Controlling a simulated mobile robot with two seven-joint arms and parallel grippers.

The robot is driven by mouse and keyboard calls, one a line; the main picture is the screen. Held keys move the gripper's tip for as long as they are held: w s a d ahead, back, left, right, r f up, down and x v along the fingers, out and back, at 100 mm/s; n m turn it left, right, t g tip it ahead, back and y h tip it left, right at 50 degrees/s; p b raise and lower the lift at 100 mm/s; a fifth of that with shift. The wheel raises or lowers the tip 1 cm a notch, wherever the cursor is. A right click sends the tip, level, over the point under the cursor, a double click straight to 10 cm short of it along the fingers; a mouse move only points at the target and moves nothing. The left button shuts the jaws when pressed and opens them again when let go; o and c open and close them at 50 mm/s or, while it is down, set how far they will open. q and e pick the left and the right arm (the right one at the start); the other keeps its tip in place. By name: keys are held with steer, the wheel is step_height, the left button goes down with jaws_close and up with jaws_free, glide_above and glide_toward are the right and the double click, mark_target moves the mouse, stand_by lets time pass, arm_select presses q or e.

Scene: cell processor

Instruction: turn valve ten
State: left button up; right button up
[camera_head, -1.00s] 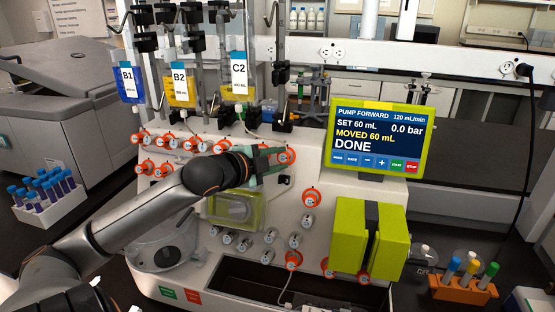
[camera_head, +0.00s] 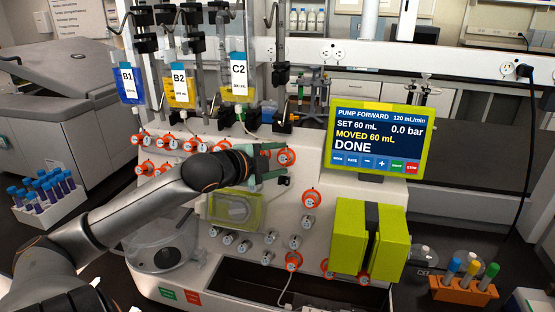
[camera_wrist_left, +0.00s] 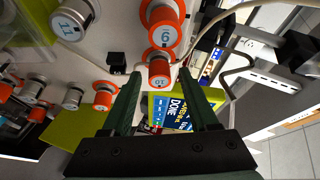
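Valve ten (camera_wrist_left: 159,75), an orange knob with a numbered grey face, lies between the two green fingers of my left gripper (camera_wrist_left: 160,88) in the left wrist view. Gaps show on both sides of the knob, so the gripper is open around it. In the head view valve ten (camera_head: 287,157) is at the right end of the upper valve row, and my left gripper (camera_head: 270,164) reaches it from the left. My right gripper is not in view.
Valve nine (camera_wrist_left: 162,38) and another orange valve (camera_wrist_left: 105,97) are close by. The pump screen (camera_head: 376,138) reads DONE, to the right. A yellow-green block (camera_head: 352,235) stands below it. Hanging bags (camera_head: 180,87) are above left, and a tube rack (camera_head: 45,200) stands far left.

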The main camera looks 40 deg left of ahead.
arm_select(q)
steer(key=shift+s, duration=0.1)
steer(key=shift+s+d+r, duration=0.1)
steer(key=shift+s+r, duration=0.05)
steer(key=shift+s, duration=0.45)
steer(key=a+v, duration=0.1)
steer(key=v, duration=1)
steer(key=shift+d+r+b, duration=0.15)
steer(key=shift+d+b, duration=0.25)
steer(key=shift+d, duration=0.05)
